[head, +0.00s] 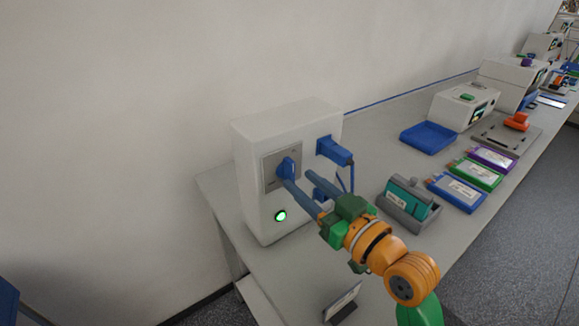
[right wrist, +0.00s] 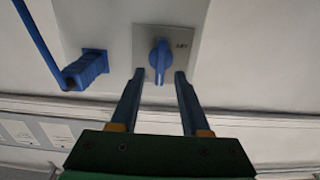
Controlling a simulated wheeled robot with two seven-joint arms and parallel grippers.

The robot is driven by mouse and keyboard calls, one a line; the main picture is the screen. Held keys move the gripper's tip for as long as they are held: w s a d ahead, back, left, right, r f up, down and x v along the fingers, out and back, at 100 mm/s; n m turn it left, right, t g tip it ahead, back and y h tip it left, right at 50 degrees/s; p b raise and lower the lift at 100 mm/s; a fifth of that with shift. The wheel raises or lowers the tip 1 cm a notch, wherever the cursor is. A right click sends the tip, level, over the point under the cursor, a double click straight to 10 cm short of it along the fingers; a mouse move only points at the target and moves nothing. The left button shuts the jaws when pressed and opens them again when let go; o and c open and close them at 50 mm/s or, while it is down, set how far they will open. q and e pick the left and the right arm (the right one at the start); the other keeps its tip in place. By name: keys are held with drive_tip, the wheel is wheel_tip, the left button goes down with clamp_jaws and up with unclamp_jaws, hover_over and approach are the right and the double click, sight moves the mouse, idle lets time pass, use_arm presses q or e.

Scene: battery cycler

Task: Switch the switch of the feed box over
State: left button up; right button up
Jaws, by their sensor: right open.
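The feed box (head: 250,150) is a white box at the left end of the bench. Its front has a grey plate (head: 269,182) with a blue rotary switch (head: 288,166). In the right wrist view the switch knob (right wrist: 160,58) points up and down in the picture, with small lettering beside it. My right gripper (head: 299,182) is at the box's front, open. In the right wrist view its two blue fingers (right wrist: 159,75) stand on either side of the knob's lower end, with gaps showing. Whether the fingertips touch the plate cannot be told. My left gripper is not in view.
A blue plug (head: 335,151) with a cable sits on the box right of the switch; it also shows in the right wrist view (right wrist: 88,69). A green lamp (head: 280,216) glows below. A grey holder (head: 408,204), battery packs (head: 456,192) and a blue tray (head: 428,138) stand to the right.

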sight(293, 174)
drive_tip(key=x, duration=0.3)
drive_tip(key=shift+w+a+f, duration=0.1)
drive_tip(key=shift+w+a, duration=0.1)
drive_tip(key=shift+s+d, duration=0.15)
clamp_jaws()
